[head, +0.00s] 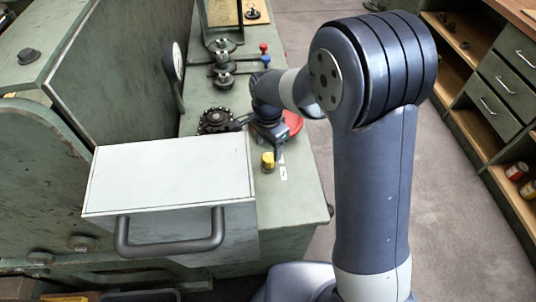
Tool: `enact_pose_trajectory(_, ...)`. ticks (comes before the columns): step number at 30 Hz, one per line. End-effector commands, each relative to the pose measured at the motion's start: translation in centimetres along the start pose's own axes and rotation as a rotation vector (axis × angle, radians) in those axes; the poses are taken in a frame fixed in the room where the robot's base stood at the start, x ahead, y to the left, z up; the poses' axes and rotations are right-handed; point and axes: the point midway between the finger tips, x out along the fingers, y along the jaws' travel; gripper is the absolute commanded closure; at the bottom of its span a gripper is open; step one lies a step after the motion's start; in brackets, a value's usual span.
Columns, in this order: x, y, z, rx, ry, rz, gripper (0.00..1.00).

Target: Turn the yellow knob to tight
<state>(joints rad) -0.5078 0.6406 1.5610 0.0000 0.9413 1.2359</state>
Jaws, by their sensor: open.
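The yellow knob (267,162) stands on the green machine's narrow top, near its front right end. Small white labels (283,173) lie beside it on the right. My gripper (262,148) is just behind and above the knob, at the end of my dark blue arm, pointing down. Its jaws are small and dark here; they are open. I cannot tell whether a finger touches the knob. The knob's turned position cannot be read at this size.
A red disc (292,123) is partly hidden behind my wrist. A black toothed wheel (216,121) sits left of the gripper. A pale box with a handle (170,181) is in front. Red- and blue-topped levers (264,49) stand farther back. Drawers (505,80) line the right.

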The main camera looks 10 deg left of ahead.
Motion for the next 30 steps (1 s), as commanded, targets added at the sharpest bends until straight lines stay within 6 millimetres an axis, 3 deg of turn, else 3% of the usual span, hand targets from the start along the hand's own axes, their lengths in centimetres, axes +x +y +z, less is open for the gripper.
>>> enact_pose_trajectory(3, 2.3, 0.1, 0.0, 0.000, -0.001, 0.004, 0.41)
enact_pose_trajectory(9, 4.6, 0.0, 0.0, 0.000, 0.000, 0.001, 0.41)
enact_pose_trajectory(21, 5.4, 0.0, 0.0, 0.000, 0.000, -0.001, 0.41)
enact_pose_trajectory(30, 5.3, 0.0, 0.0, 0.000, 0.000, -0.001, 0.65)
